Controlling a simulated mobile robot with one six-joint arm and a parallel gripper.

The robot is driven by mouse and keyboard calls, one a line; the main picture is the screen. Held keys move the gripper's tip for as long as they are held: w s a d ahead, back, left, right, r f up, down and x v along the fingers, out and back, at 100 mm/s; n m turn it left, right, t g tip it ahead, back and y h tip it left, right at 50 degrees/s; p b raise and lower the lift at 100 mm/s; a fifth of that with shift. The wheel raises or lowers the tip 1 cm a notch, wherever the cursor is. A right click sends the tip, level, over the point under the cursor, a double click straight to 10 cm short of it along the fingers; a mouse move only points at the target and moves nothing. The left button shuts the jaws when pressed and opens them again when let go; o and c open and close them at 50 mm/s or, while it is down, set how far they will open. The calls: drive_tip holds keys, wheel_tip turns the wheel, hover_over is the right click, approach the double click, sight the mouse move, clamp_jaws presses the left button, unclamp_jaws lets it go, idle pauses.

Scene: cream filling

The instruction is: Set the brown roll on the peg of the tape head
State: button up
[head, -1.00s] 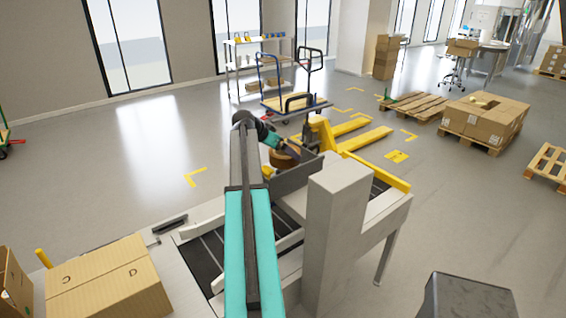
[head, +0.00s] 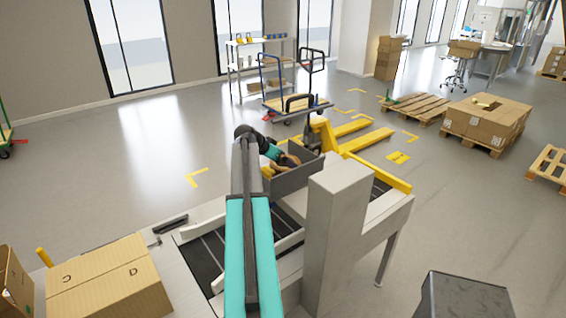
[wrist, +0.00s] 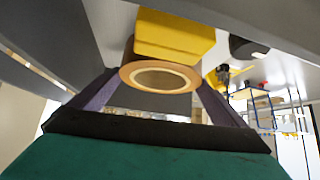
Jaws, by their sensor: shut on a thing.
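The brown roll (wrist: 128,77) is held between the two fingers of my gripper (wrist: 160,88) in the wrist view. Its pale core ring faces the camera. In the head view, the roll (head: 288,160) shows only in part behind my wrist, within the grey walls of the tape head (head: 295,179). A yellow block (wrist: 174,36) stands just beyond the roll in the wrist view. The peg is hidden, so I cannot tell whether the roll is around it, touching it or apart from it.
The tape head sits on a machine with a dark conveyor (head: 203,258) and a tall pale column (head: 335,235) at its right. A cardboard box (head: 108,285) stands at the left. A yellow pallet jack (head: 350,143) is behind.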

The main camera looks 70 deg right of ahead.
drive_tip(key=o, duration=0.9)
drive_tip(key=shift+s, duration=0.1)
drive_tip(key=shift+a+r, duration=0.1)
drive_tip(key=b+v, duration=0.4)
drive_tip(key=v, duration=0.6)
drive_tip(key=shift+w+a+r, duration=0.35)
drive_tip(key=shift+a+r, duration=0.25)
drive_tip(key=shift+r, duration=0.1)
